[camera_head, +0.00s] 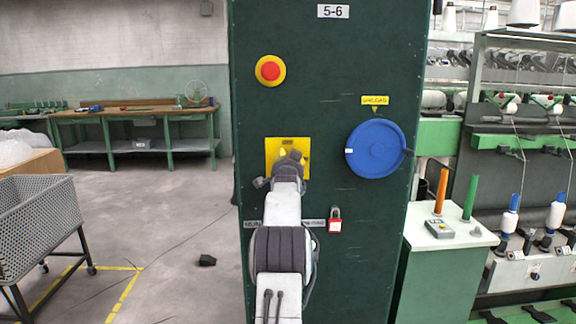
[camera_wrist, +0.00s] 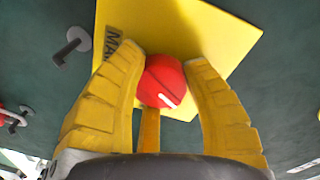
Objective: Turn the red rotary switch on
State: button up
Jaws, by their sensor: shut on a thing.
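The red rotary switch (camera_wrist: 162,78) sits on a yellow plate (camera_wrist: 215,25) on the dark green cabinet front. A short white mark shows on its lower right part in the wrist view. My gripper (camera_wrist: 163,62) has its yellow fingers on both sides of the switch, shut on it. In the head view my gripper (camera_head: 289,155) is in front of the yellow plate (camera_head: 272,146) and hides the switch. In the wrist view the plate looks tilted, and some dark lettering shows beside the left finger.
On the same cabinet (camera_head: 330,60) are a red emergency button (camera_head: 270,71) above left, a blue handwheel (camera_head: 375,148) to the right and a red padlock (camera_head: 335,222) below right.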

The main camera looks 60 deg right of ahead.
jog(key=shift+r+m+b, duration=0.3)
jog(key=shift+r+m, duration=0.05)
jog(key=shift+m, duration=0.45)
jog(key=o, duration=1.1)
jog(key=shift+s+f, duration=0.1)
jog(key=shift+o, duration=0.4)
jog(key=shift+f, duration=0.15)
jog(key=v, duration=1.2)
